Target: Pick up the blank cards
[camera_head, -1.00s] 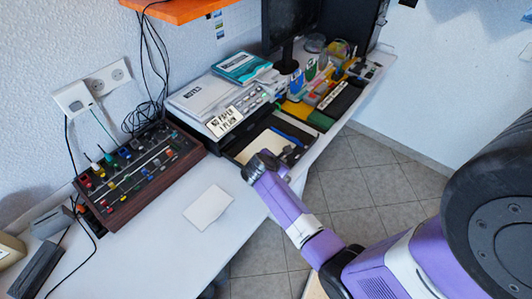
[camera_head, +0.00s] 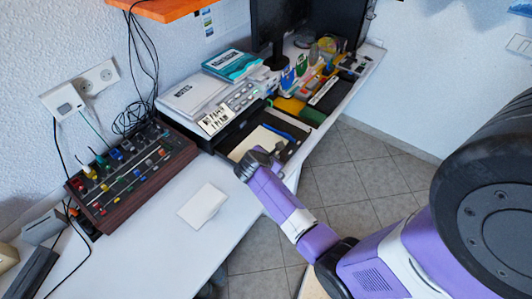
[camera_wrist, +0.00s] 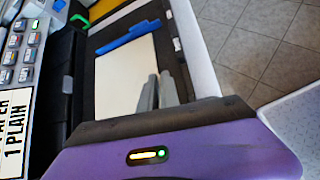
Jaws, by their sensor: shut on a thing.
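The blank cards (camera_wrist: 121,77) are a cream-white stack in a black tray (camera_head: 232,150) beside the grey device, with a blue pen-like item (camera_wrist: 128,37) across their far end. They also show in the head view (camera_head: 252,141), partly behind my gripper. My gripper (camera_head: 257,156) is low over the tray. In the wrist view its two grey fingers (camera_wrist: 158,86) are close together at the right part of the cards, shut on them. The fingertip contact is not clear. A separate white square (camera_head: 202,205) lies flat on the table.
A grey device (camera_head: 240,98) with a paper sign stands left of the tray. A control box with coloured knobs (camera_head: 130,172) stands farther left. Coloured organisers and a monitor are behind. The table front around the white square is clear; its right edge drops to a tiled floor.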

